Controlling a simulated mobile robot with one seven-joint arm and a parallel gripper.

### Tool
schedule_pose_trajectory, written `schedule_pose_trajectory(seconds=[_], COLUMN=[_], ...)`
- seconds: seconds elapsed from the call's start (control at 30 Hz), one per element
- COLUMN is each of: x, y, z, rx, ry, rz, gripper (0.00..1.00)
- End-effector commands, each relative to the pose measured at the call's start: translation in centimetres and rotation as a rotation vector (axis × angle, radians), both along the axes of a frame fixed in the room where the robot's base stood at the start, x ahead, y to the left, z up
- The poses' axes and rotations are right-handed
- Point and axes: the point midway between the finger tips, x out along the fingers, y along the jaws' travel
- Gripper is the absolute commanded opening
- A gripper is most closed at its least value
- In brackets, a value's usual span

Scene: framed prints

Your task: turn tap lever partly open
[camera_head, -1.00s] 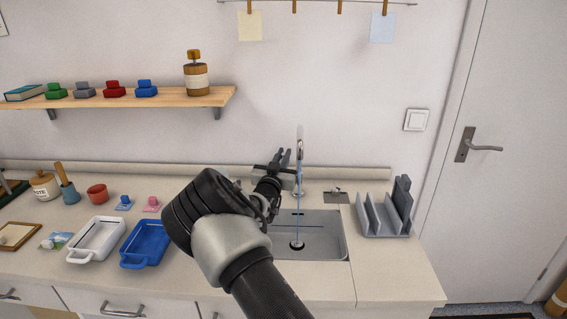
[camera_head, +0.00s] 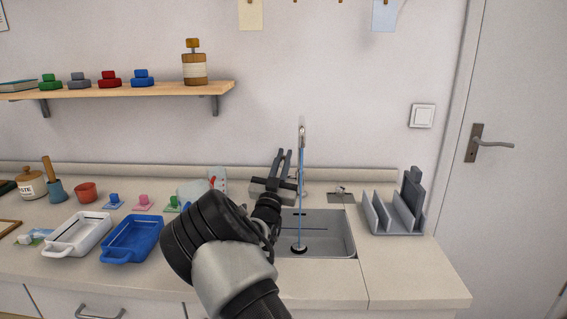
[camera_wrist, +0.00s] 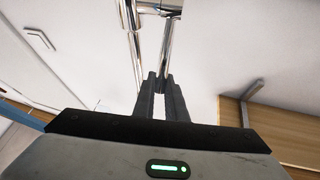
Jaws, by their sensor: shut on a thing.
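The chrome tap (camera_head: 302,140) rises behind the sink, and a thin blue stream (camera_head: 300,195) falls from it to the drain. My gripper (camera_head: 284,153) is beside the tap, to its left. In the wrist view my gripper (camera_wrist: 159,77) has its dark fingers close together, shut on the end of a slim chrome bar, the tap lever (camera_wrist: 168,45). Other chrome tubes (camera_wrist: 138,45) run beside it. The exact contact is small and partly hidden by the fingers. In the head view the lever cannot be told apart from the fingers.
The grey sink (camera_head: 335,235) lies below the tap. A grey rack (camera_head: 392,212) stands to its right. White (camera_head: 78,235) and blue (camera_head: 132,240) trays lie on the counter at left. A wooden shelf (camera_head: 120,91) holds several items above. A door (camera_head: 520,150) is at the right.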

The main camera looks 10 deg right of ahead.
Motion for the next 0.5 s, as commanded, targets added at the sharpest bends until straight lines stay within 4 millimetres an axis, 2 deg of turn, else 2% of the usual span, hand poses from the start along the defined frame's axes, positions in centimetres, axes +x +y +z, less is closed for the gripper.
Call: schedule_pose_trajectory(seconds=[0.2,0.23,0.3,0.5], x=[0.0,0.0,0.01,0.01], y=[0.01,0.0,0.0,0.01], z=[0.05,0.06,0.05,0.03], rx=[0.0,0.0,0.0,0.0], ry=[0.0,0.0,0.0,0.0], rz=[0.0,0.0,0.0,0.0], gripper=[0.0,0.16,0.28,0.3])
